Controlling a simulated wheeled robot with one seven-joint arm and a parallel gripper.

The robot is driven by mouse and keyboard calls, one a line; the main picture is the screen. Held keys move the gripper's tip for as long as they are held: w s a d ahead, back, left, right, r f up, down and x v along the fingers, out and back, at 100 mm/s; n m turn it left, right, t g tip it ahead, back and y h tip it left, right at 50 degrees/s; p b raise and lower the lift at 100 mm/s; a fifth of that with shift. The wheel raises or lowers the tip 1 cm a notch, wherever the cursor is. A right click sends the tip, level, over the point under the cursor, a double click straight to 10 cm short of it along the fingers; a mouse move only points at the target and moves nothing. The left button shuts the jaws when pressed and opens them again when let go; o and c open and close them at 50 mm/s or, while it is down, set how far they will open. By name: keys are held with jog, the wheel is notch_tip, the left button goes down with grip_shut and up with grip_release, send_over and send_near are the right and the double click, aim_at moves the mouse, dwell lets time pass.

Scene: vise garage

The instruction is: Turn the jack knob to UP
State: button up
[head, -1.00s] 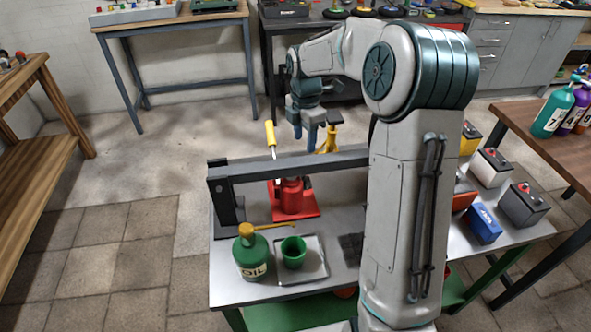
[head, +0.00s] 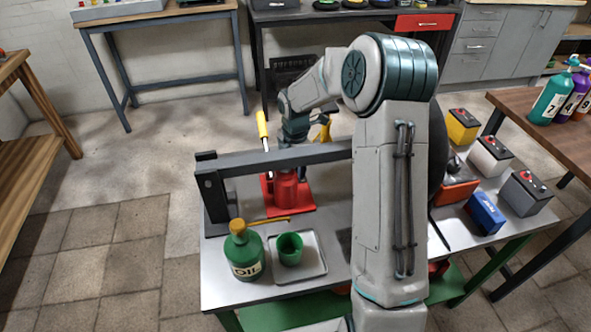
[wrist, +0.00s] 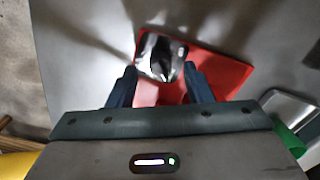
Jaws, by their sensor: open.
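The red jack (head: 287,188) stands upright on its red base plate (head: 305,205), under a dark grey beam (head: 240,166). Its lever with a yellow grip (head: 262,124) rises behind the beam. My gripper (wrist: 160,72) is open in the wrist view. Between and just beyond its fingertips is a shiny silver and dark part (wrist: 160,56) of the jack, over the red plate. I cannot tell whether the fingers touch it. In the head view the fingers are mostly hidden behind the beam. I cannot pick out the knob or its UP mark.
A green oil bottle (head: 244,252) stands at the table's front left, beside a green cup (head: 290,248) on a metal tray (head: 313,262). Several batteries, one blue (head: 484,213), stand on the right. The beam's post (head: 212,188) is left of the jack.

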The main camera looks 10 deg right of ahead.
jog(key=shift+f, duration=0.9)
jog(key=c, duration=1)
